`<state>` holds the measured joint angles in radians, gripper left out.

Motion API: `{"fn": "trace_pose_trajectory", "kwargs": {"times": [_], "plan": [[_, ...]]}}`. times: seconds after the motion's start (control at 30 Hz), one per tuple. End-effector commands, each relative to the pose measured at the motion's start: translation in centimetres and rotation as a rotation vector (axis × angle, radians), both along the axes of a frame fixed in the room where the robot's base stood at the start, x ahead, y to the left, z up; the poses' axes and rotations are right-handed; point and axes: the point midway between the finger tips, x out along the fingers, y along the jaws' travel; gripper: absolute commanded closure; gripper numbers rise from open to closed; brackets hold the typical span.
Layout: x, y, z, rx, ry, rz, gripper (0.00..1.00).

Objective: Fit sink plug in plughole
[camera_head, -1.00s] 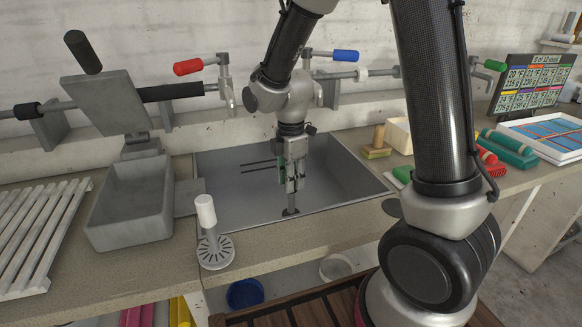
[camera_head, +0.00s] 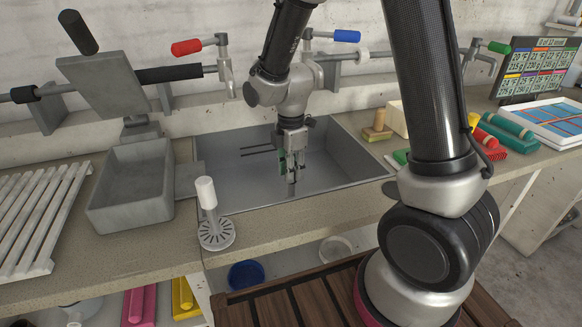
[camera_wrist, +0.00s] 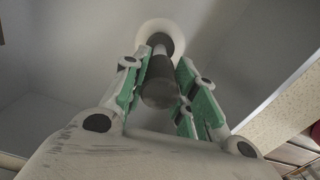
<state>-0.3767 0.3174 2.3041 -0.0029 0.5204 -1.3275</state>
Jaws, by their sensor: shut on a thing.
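My gripper (camera_head: 292,178) is low inside the grey sink basin (camera_head: 345,160). It is shut on the sink plug, whose upright dark stem (camera_wrist: 159,82) stands between the green-padded fingers in the wrist view. A pale round disc or ring (camera_wrist: 161,36) shows around the stem's far end; I cannot tell whether it is part of the plug or the plughole's rim. In the head view the gripper hides most of the plug. The plughole is not clearly visible, so I cannot tell whether the plug is seated.
A slotted strainer with a white handle (camera_head: 207,196) stands on the counter at the sink's front left. A grey stone trough (camera_head: 133,190) and slatted rack (camera_head: 40,215) are farther left. Lever taps, one red-handled (camera_head: 186,47), run behind. The sink walls surround my gripper.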

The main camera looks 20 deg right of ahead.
Motion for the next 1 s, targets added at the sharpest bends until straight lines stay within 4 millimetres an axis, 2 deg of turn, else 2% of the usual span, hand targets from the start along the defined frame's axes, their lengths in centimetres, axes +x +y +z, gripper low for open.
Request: {"fn": "trace_pose_trajectory", "kwargs": {"times": [0.67, 0.7, 0.8, 1.0], "plan": [[0.0, 0.0, -1.7, 0.0, 0.0, 0.0, 1.0], [0.0, 0.0, -1.7, 0.0, -0.001, 0.0, 0.67], [0.0, 0.0, -1.7, 0.0, -0.001, 0.0, 0.49], [0.0, 0.0, -1.7, 0.0, 0.0, 0.0, 0.47]]}}
